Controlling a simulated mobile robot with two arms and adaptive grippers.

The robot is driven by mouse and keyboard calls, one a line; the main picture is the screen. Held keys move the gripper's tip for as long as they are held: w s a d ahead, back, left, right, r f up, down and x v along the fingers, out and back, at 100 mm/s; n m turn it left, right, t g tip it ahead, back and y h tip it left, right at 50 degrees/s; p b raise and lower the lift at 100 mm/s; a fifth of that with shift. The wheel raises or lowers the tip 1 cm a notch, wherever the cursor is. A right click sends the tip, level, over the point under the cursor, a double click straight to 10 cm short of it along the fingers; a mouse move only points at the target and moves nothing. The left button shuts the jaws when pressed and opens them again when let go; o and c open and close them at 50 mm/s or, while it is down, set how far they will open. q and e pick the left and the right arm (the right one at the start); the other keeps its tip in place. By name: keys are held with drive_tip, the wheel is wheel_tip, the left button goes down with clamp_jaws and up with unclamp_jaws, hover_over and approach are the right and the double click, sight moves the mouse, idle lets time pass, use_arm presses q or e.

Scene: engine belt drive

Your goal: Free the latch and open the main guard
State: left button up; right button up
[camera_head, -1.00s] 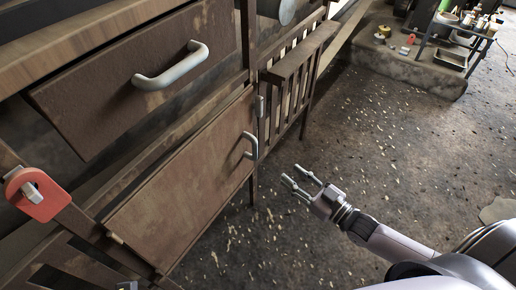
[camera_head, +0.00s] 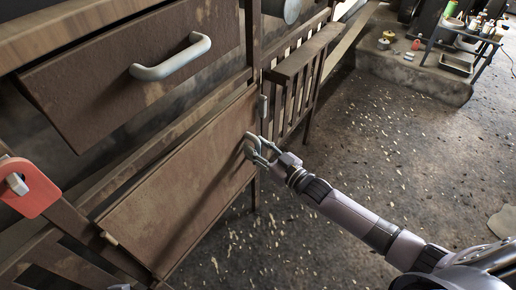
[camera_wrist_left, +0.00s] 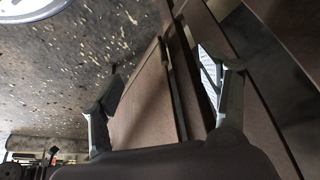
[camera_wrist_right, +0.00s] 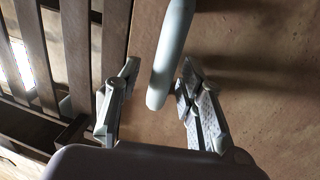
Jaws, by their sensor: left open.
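A large rusty lower panel (camera_head: 185,190), seemingly the main guard, hangs in the frame. A pale bar handle (camera_wrist_right: 172,60) stands near its right edge. My right gripper (camera_head: 262,150) is at this handle; its right wrist view (camera_wrist_right: 158,68) shows the fingers spread on both sides of the bar, not visibly closed on it. A small grey metal piece (camera_head: 263,106), possibly the latch, sits above the handle at the panel's upper right corner. My left gripper (camera_wrist_left: 163,80) shows only in its wrist view, open, with a brown panel (camera_wrist_left: 145,100) beyond its fingers.
An upper panel (camera_head: 110,90) with a grey handle (camera_head: 170,60) is above. A slatted wooden rail (camera_head: 300,75) stands right of the panel. Gritty floor (camera_head: 390,140) is open to the right; a shelf with bottles (camera_head: 465,40) is far back.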

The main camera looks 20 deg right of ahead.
drive_tip(key=shift+c, duration=0.2)
clamp_jaws()
idle(0.3)
idle(0.4)
